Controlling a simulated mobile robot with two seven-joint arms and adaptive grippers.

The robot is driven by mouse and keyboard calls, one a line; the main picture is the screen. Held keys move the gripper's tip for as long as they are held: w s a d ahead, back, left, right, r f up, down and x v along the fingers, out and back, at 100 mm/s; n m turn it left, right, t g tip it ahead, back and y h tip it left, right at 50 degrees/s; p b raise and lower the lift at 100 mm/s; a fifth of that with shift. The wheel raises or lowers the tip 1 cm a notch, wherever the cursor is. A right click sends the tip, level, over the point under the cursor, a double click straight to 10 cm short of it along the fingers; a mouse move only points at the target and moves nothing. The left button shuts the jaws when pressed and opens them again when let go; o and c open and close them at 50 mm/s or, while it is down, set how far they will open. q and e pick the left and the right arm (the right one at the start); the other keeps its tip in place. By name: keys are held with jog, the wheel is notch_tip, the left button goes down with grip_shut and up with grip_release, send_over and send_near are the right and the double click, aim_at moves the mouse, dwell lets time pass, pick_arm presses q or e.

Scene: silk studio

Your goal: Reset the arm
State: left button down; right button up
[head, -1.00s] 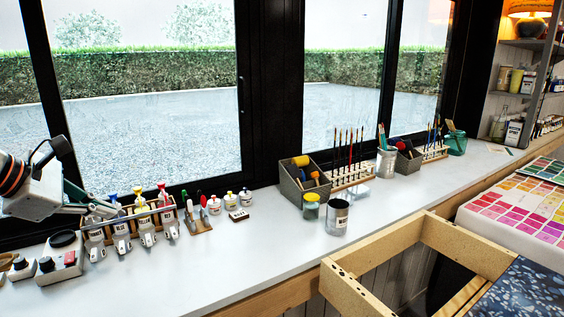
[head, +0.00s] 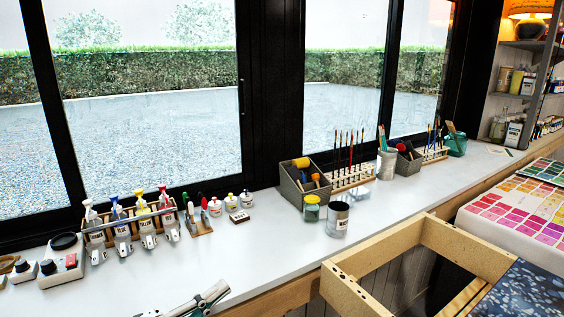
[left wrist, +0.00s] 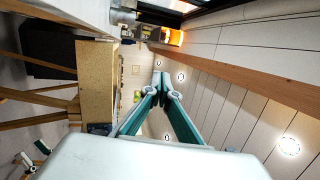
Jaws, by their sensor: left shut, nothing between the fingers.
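My left gripper (head: 218,290) is low in the head view, in front of the near edge of the white counter (head: 262,262). Only its front part shows; the rest is cut off by the bottom edge. In the left wrist view its two teal-lined fingers (left wrist: 161,78) meet at the tips, shut with nothing between them.
A wooden rack (head: 82,236) of dispenser bottles stands on the counter at left. An open wooden frame (head: 345,292) is at right.

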pick_arm(q)
jog(key=s+a+f+n+y, duration=0.2)
jog(key=f+n+y, duration=0.1)
jog(key=f+n, duration=0.35)
jog(key=s+a+f+n+t+y, duration=0.1)
jog(key=s+a+f+n+y, duration=0.1)
jog(key=f+n+y, duration=0.4)
jog(key=s+a+f+n+y, duration=0.15)
jog(key=f+n, duration=0.25)
jog(key=f, duration=0.4)
jog(key=s+a+f+n+g+y, duration=0.1)
jog(key=s+f+n+g, duration=0.3)
jog(key=s+f, duration=0.9)
jog(key=f+n+y, duration=0.1)
jog(key=n, duration=0.2)
jog(key=shift+s+a+g, duration=0.2)
jog(key=shift+s+g, duration=0.1)
jog(key=shift+s, duration=0.1)
pick_arm(e)
jog(key=shift+s+a+f+g, duration=0.2)
jog(key=shift+s+f+g, duration=0.1)
jog(key=shift+s+f, duration=0.7)
